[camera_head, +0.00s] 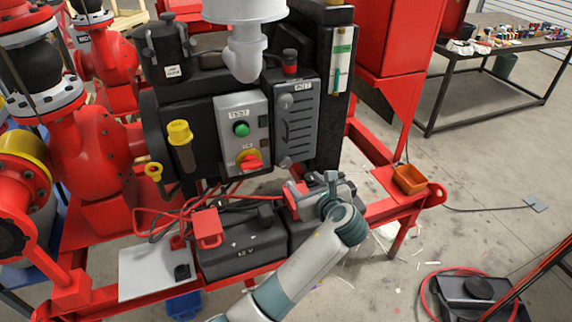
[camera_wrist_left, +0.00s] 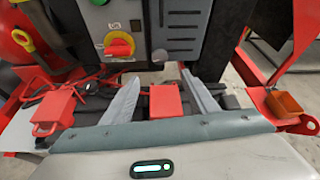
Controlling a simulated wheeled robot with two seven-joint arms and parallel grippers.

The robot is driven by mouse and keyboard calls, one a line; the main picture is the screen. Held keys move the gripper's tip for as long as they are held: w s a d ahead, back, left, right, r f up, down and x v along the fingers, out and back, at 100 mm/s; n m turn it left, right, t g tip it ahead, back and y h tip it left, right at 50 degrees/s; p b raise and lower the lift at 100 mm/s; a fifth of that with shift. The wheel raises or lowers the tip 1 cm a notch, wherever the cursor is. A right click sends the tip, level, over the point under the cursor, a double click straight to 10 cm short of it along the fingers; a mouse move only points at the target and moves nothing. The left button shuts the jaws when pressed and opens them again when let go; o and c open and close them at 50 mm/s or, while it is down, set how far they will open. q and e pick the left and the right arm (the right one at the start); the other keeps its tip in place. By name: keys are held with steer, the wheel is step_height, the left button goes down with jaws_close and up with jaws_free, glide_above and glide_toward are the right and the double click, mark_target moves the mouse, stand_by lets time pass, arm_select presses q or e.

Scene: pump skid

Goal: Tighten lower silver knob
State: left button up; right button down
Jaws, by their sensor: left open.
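The lower silver knob (camera_head: 285,163) sits at the bottom left of a dark grey louvred panel (camera_head: 296,125) on the pump skid. In the left wrist view the knob (camera_wrist_left: 159,56) shows just above and between the fingers. A second silver knob (camera_head: 285,101) is near the panel's top. My left gripper (camera_head: 326,186) is below and to the right of the lower knob, apart from it. In the left wrist view its two fingers (camera_wrist_left: 165,88) are spread, with nothing held between them. My right gripper is not in view.
A control box with a green button (camera_head: 241,129) and a red rotary switch (camera_head: 249,162) is left of the panel. Black batteries (camera_head: 240,246) with red terminal covers and red cables lie below. An orange bin (camera_head: 409,179) is at right. The floor beyond is mostly clear.

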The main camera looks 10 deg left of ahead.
mark_target(286, 163)
arm_select(q)
steer(key=p+x, duration=0.2)
steer(key=x, duration=1.3)
steer(key=shift+w, duration=0.15)
steer(key=shift+x, duration=1)
steer(key=c, duration=1.1)
